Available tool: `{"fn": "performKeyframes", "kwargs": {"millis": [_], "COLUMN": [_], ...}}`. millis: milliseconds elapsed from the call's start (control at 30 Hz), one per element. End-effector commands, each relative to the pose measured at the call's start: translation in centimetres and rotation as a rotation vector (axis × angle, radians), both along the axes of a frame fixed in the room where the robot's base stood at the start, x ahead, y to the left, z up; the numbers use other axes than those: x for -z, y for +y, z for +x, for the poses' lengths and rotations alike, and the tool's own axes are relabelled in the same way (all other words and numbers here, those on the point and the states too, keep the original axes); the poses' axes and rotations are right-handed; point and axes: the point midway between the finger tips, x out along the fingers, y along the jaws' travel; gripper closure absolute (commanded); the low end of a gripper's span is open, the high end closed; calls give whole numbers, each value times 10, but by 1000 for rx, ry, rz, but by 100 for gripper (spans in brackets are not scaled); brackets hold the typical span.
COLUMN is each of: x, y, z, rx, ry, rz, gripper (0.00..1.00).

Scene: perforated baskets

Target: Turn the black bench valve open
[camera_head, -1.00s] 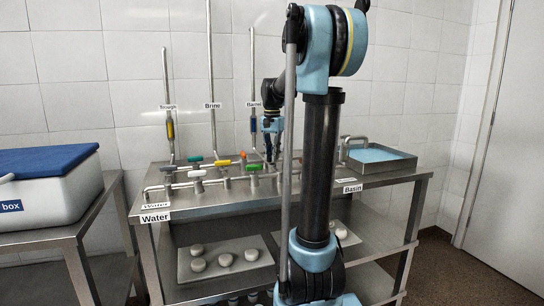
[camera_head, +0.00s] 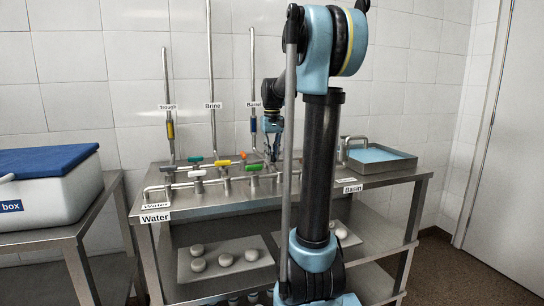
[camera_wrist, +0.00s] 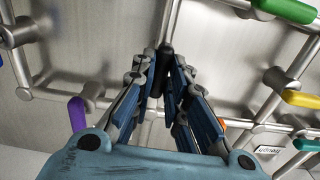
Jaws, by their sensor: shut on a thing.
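The black bench valve handle (camera_wrist: 166,62) shows in the wrist view as a short dark lever between my fingertips, lying roughly in line with the steel pipe (camera_wrist: 168,22) beyond it. My gripper (camera_wrist: 164,78) is shut on it, with the blue-padded fingers on both sides. In the head view my gripper (camera_head: 272,152) is low over the back of the steel bench, behind my arm. The handle cannot be made out there.
A water-filled basin (camera_head: 393,166) stands at right. A blue-lidded box (camera_head: 40,205) is on the left table.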

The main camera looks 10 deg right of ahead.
Motion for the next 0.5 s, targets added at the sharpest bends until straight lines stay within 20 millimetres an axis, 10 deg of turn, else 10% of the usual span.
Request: {"fn": "performKeyframes", "kwargs": {"millis": [500], "x": [0], "y": [0], "z": [1], "rx": [-53], "ry": [-3], "rz": [-1], "gripper": [100]}}
